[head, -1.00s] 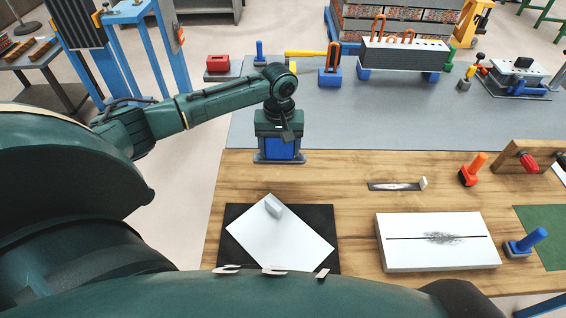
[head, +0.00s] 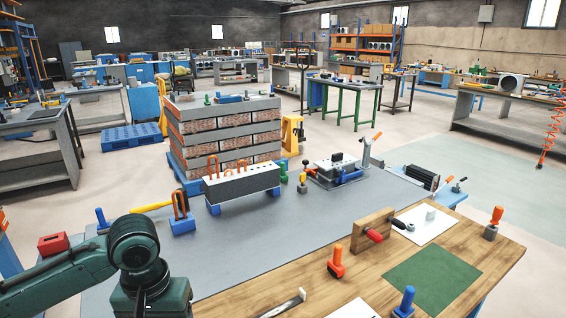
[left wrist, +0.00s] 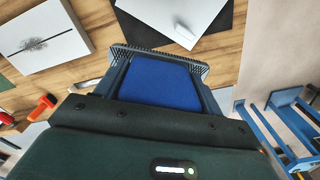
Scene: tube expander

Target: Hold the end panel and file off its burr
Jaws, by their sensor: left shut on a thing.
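The white slab with a dark line and a grey scribbled patch, which I take for the end panel (left wrist: 42,32), lies on the wooden bench in the left wrist view. In the head view only its top edge (head: 354,311) shows. My left gripper (left wrist: 160,78) is shut on a blue block (left wrist: 158,85) with a dark ridged plate along its far edge. The gripper is away from the panel. In the head view my left arm enters at lower left and its fingers are cut off. A flat strip with a pale knob (head: 284,305), possibly the file, lies on the bench. My right gripper is out of view.
An orange knobbed tool (head: 336,263), a blue knobbed tool (head: 405,302) and a green mat (head: 440,275) are on the bench. A wooden stand (head: 372,229) holds red-handled tools. A white sheet (left wrist: 180,12) lies on a black mat. The grey bench mat (head: 255,240) has clear room.

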